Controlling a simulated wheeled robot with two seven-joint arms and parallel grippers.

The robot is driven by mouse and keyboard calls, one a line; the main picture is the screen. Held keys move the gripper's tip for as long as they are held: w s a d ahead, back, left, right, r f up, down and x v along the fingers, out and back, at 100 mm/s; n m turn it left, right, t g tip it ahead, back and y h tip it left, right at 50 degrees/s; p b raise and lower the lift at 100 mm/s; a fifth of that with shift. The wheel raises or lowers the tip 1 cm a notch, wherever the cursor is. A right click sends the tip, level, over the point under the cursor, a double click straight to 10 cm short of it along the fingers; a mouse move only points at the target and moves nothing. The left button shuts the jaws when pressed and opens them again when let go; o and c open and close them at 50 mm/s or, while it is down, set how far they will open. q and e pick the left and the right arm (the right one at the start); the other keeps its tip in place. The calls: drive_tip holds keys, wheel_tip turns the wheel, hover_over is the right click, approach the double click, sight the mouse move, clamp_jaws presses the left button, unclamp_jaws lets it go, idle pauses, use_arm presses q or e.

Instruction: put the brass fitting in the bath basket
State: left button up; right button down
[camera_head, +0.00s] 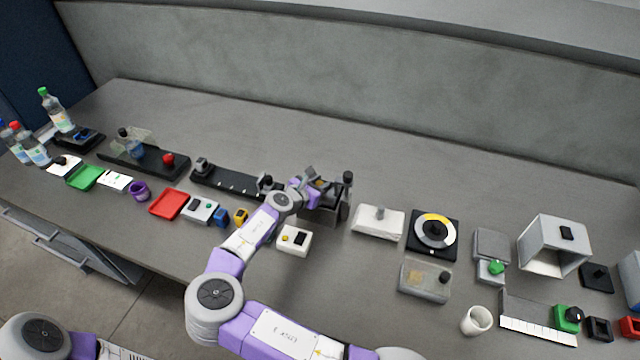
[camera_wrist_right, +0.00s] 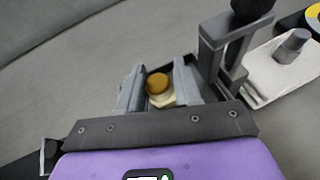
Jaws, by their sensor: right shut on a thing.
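The brass fitting (camera_wrist_right: 158,84) is a small round gold-brown piece in the right wrist view, with a pale cream part just below it. My right gripper (camera_wrist_right: 158,92) is shut on it, one grey finger on each side. In the head view my right gripper (camera_head: 316,185) is over a dark grey box-shaped bath (camera_head: 325,214) with an upright post and black knob. The post also shows right of the fingers in the wrist view. The basket inside is mostly hidden by my gripper, and I cannot tell how deep the fitting sits. My left gripper is out of view.
A long black rail (camera_head: 228,181) lies left of the bath. A white box (camera_head: 294,240) stands in front, and a white block with a peg (camera_head: 378,222) stands to the right. A dial on a black plate (camera_head: 433,234) is farther right. The bench behind the bath is clear.

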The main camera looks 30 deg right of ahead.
drive_tip(key=c, duration=0.8)
unclamp_jaws()
drive_tip(key=shift+f, duration=0.1)
drive_tip(key=shift+r, duration=0.2)
drive_tip(key=p+v, duration=0.1)
drive_tip(key=v, duration=1.1)
